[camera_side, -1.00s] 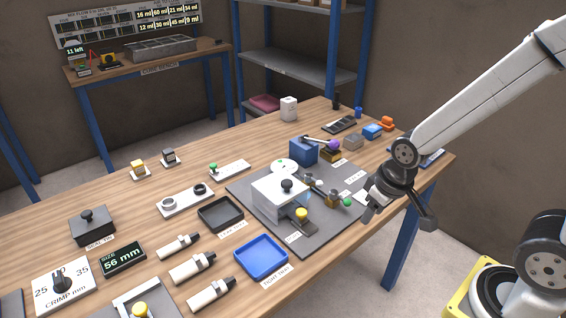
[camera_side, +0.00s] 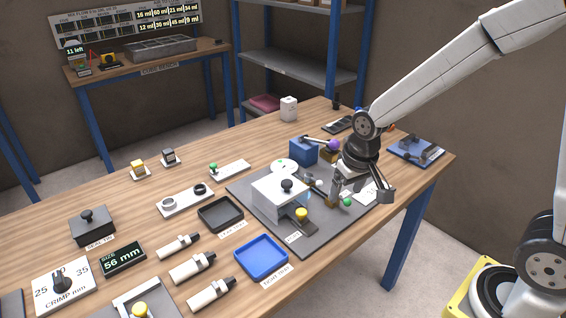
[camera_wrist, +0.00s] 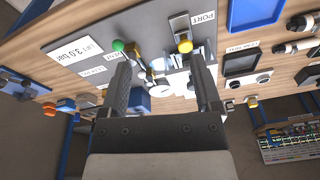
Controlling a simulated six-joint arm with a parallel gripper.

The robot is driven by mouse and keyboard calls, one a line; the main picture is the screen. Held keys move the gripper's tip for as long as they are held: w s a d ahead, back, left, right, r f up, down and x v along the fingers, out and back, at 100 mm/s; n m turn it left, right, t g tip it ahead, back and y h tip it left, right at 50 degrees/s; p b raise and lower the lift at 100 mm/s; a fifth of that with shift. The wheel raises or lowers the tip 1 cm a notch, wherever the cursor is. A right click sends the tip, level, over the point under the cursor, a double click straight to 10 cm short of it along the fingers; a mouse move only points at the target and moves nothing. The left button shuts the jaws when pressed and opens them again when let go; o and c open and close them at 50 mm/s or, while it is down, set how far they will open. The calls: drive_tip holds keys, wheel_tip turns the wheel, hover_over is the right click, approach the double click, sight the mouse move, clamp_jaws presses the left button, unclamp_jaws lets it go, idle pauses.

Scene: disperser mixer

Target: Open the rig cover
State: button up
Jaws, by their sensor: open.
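The right finger hides part of the cover area there.
A green knob (camera_side: 347,202) is close below my gripper, and a yellow knob (camera_side: 301,214) stands in front of the cover. A lever with a purple ball (camera_side: 333,145) and a blue block (camera_side: 303,151) stand behind. A blue tray (camera_side: 261,257) lies in front.

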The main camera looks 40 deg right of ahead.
sight(287, 182)
drive_tip(key=w+m, duration=0.2)
drive_tip(key=w, duration=0.3)
drive_tip(key=w+a+r+m+g, duration=0.1)
drive_tip(key=w+m, duration=0.1)
drive_tip(key=w, duration=0.4)
drive_tip(key=w+a+m+g, duration=0.1)
drive_tip(key=w+m, duration=0.1)
drive_tip(key=w, duration=0.3)
drive_tip(key=shift+w+a+r+m, duration=0.25)
drive_tip(key=shift+w+r+m, duration=0.05)
drive_tip(key=shift+w+r, duration=0.05)
drive_tip(key=shift+f, duration=0.15)
drive_tip(key=shift+f, duration=3.8)
clamp_jaws()
drive_tip(key=shift+r, duration=0.1)
